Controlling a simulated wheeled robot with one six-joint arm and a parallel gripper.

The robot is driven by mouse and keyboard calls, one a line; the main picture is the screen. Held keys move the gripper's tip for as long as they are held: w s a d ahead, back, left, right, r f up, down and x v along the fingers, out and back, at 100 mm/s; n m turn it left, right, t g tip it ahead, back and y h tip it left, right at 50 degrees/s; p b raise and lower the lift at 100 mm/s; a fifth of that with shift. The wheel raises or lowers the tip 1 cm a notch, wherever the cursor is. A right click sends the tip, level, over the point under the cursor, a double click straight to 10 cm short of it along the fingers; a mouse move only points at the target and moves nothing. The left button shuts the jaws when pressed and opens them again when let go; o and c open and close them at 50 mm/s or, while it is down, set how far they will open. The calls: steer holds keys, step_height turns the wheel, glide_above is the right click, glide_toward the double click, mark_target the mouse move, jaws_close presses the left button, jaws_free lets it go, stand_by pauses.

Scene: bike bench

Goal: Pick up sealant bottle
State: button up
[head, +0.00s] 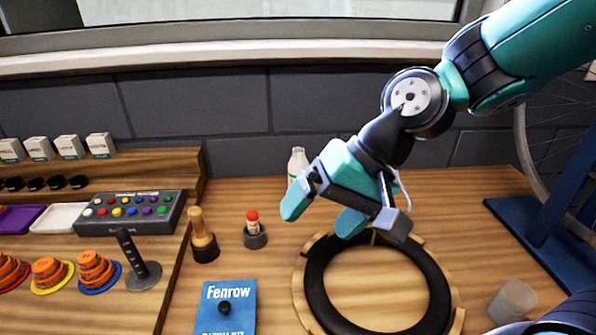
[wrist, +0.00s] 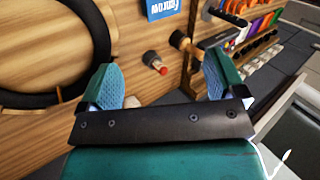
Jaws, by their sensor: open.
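A white bottle (head: 297,160), which looks like the sealant bottle, stands at the back of the bench, partly hidden behind my gripper. In the wrist view a small pale thing (wrist: 132,102) beside the left finger may be its top. My gripper (head: 320,216) is open and empty, in the air in front of the bottle. In the wrist view its two blue-padded fingers (wrist: 162,75) are wide apart. A small red-capped bottle (head: 252,220) stands in a dark round holder left of my gripper; it also shows between the fingers in the wrist view (wrist: 160,67).
A black tyre (head: 318,290) lies on a wooden ring right of centre. A wooden-handled tool (head: 201,230) and a blue Fenrow packet (head: 240,300) are to the left. A clear cup (head: 512,301) stands front right. A grey wall (head: 240,110) rises behind.

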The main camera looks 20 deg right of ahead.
steer(key=w+d+f+m+t+y+p, duration=0.1)
steer(key=w+d+f+m+t+y, duration=0.15)
steer(key=w+m, duration=0.75)
steer(key=m+t+h+p, duration=0.2)
steer(key=m+t, duration=0.6)
steer(key=m, duration=1.1)
glide_toward(299, 172)
steer(key=shift+w+d+f+p+x, duration=0.1)
steer(key=shift+d+f+p+x, duration=0.2)
steer(key=shift+p+x, duration=1.2)
steer(key=shift+w+d+f+p+x, duration=0.15)
steer(key=shift+d+p+x, duration=0.2)
steer(key=shift+x, duration=2.35)
steer(key=shift+w+d+f+p+x, duration=0.25)
steer(key=shift+p+x, duration=0.6)
steer(key=shift+x, duration=1.25)
steer(key=shift+s+d+r, duration=0.1)
steer(key=c, duration=1.1)
